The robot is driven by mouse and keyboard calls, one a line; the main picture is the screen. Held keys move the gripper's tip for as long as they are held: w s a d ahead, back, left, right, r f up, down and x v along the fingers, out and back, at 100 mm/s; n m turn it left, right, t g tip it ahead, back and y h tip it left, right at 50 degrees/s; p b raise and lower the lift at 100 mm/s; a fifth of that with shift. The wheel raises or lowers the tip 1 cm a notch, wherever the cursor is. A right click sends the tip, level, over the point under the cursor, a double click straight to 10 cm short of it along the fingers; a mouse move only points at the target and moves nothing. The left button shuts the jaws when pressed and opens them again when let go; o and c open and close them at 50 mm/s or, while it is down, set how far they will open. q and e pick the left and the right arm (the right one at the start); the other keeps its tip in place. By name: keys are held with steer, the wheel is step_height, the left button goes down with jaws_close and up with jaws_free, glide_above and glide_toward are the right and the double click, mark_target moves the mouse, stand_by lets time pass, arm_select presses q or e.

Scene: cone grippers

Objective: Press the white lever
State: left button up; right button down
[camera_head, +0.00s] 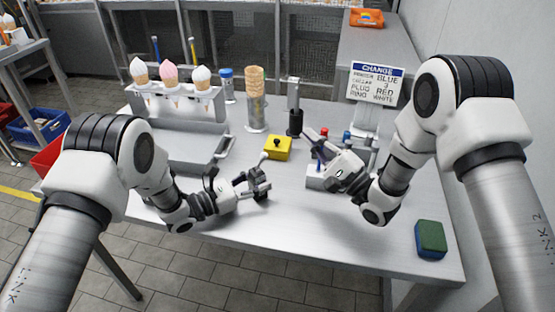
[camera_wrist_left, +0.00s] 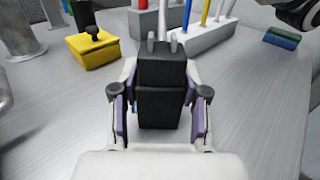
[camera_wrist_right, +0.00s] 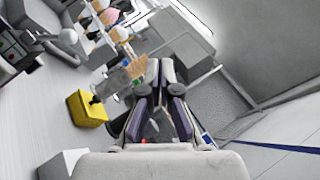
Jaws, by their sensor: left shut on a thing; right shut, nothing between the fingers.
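My left gripper (camera_head: 262,184) is shut on a black block (camera_wrist_left: 160,90), with its fingers on either side of it. A short rod with a pale round knob (camera_head: 263,156), which looks like the white lever, rises from this block. The knob also shows in the right wrist view (camera_wrist_right: 68,37), at upper left. In the left wrist view the rod's top is cut off. My right gripper (camera_head: 312,137) is shut and empty, above and behind a white block (camera_head: 316,181), to the right of the knob and apart from it. It also shows in the right wrist view (camera_wrist_right: 160,95).
A yellow box (camera_head: 277,149) with a black knob stands behind the lever. A cone rack (camera_head: 185,100) and tray are at left, a cone stack (camera_head: 255,82) and black-based stand (camera_head: 294,120) behind. A sign (camera_head: 377,82) and a green-blue sponge (camera_head: 431,238) are at right. The front table is clear.

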mark_target(260, 162)
steer(key=s+f+g, duration=0.1)
steer(key=f, duration=0.2)
steer(key=s+f+g, duration=0.1)
steer(key=s+f, duration=0.1)
steer(key=f, duration=0.1)
steer(key=s+f+g, duration=0.1)
steer(key=f, duration=0.2)
steer(key=shift+s+a+f+n, duration=0.1)
steer(key=shift+s+f+n, duration=0.15)
steer(key=shift+s+n, duration=0.1)
steer(key=x, duration=1)
